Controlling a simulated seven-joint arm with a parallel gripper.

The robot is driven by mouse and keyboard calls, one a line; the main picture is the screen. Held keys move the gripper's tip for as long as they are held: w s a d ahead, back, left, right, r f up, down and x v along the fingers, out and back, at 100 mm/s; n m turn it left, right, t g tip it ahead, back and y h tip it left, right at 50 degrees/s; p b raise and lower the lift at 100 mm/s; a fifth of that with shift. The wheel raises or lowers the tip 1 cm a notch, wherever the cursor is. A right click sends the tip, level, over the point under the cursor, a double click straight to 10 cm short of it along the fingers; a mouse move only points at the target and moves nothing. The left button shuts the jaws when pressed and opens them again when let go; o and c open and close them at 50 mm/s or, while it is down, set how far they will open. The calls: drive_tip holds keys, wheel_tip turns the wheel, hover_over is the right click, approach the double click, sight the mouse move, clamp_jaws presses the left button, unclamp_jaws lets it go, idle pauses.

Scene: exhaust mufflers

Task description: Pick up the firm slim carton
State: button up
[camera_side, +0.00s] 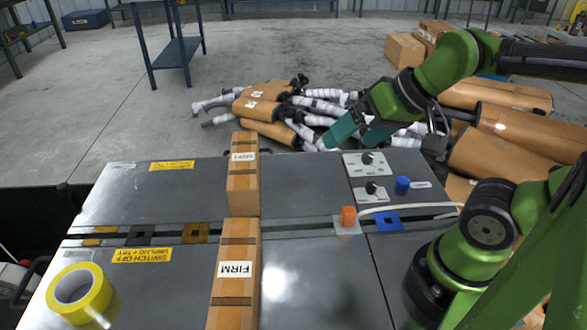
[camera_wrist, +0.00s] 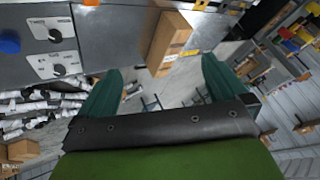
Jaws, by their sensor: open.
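The firm slim carton (camera_side: 233,293) is a brown cardboard box with a white FIRM label, on the near part of the grey worktop. A second slim brown carton (camera_side: 243,190) is directly behind it, with a white label that seems to read SOFT. My gripper (camera_side: 357,133) is above the worktop's far edge, to the right of and behind both cartons, open and empty. In the wrist view its green fingers (camera_wrist: 162,68) are spread wide. A carton (camera_wrist: 168,40) shows beyond and between them, its label not readable, so I cannot tell which it is.
A yellow tape roll (camera_side: 78,290) sits at the front left. Knob panels (camera_side: 366,164), a blue button (camera_side: 402,185) and an orange knob (camera_side: 348,216) stand on the right. Wrapped mufflers (camera_side: 270,108) lie on the floor behind. The worktop left of the cartons is mostly clear.

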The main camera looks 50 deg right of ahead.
drive_tip(key=m+g+h, duration=0.2)
drive_tip(key=m+g, duration=0.4)
drive_tip(key=g, duration=0.1)
approach(238, 270)
wheel_tip(238, 270, down, 9)
drive_tip(key=shift+w+f, duration=0.1)
drive_tip(key=shift+w, duration=0.05)
drive_tip(key=shift+w+a+f, duration=0.1)
drive_tip(key=shift+f, duration=1.25)
drive_tip(key=shift+w+a+f, duration=0.1)
drive_tip(key=shift+f, duration=1.25)
drive_tip(key=shift+c, duration=0.3)
